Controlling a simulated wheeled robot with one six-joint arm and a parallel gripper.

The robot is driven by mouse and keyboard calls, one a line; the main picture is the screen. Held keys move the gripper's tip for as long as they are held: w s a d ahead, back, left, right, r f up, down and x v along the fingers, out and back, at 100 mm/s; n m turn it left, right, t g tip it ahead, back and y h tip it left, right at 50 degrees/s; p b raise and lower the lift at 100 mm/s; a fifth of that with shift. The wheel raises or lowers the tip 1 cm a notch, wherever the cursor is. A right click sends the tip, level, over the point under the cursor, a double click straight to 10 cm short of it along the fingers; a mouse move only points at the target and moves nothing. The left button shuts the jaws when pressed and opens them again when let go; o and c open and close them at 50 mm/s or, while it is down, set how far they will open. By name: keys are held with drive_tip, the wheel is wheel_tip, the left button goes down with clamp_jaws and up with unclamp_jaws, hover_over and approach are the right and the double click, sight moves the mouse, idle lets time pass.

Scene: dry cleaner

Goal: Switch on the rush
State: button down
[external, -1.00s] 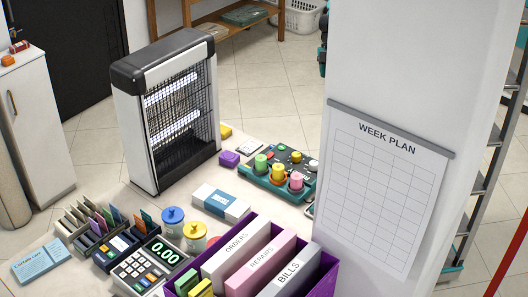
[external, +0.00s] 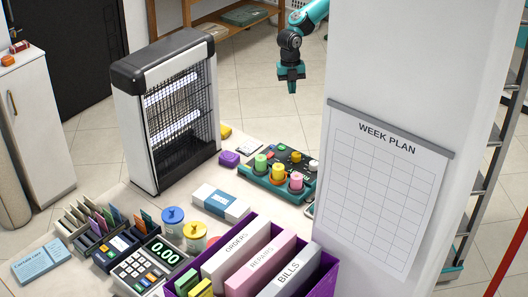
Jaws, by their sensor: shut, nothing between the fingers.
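A teal control box (external: 250,178) with a dark top stands on the counter right of the insect-killer lamp. It carries a green knob (external: 260,162), a yellow knob (external: 278,173) and a pink knob (external: 296,181), with small red and white buttons behind them. Any label naming the rush is too small to read. My gripper (external: 291,85) points down, shut and empty, high in the picture above and behind the box, apart from it. My arm reaches in from the top right, partly hidden by the white pillar.
The white pillar (external: 400,60) with a week plan (external: 385,190) stands right of the box. The tall lamp (external: 165,110) stands to its left.

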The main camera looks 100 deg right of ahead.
sight(272, 153)
drive_tip(key=w+a+f+n+h, duration=0.2)
drive_tip(key=w+a+f+n, duration=0.5)
drive_tip(key=w+f+n, duration=0.1)
drive_tip(key=shift+w+n, duration=0.4)
drive_tip(key=shift+n, duration=0.1)
drive_tip(key=shift+d, duration=0.1)
drive_tip(key=f, duration=0.4)
drive_tip(key=s+f+p, duration=0.1)
drive_tip(key=f, duration=0.4)
drive_tip(key=d+f, duration=0.1)
drive_tip(key=f, duration=0.4)
drive_tip(key=shift+s+d, duration=0.1)
drive_tip(key=shift+s, duration=0.05)
drive_tip(key=shift+s+f, duration=0.1)
drive_tip(key=shift+f, duration=0.1)
drive_tip(key=shift+d, duration=0.1)
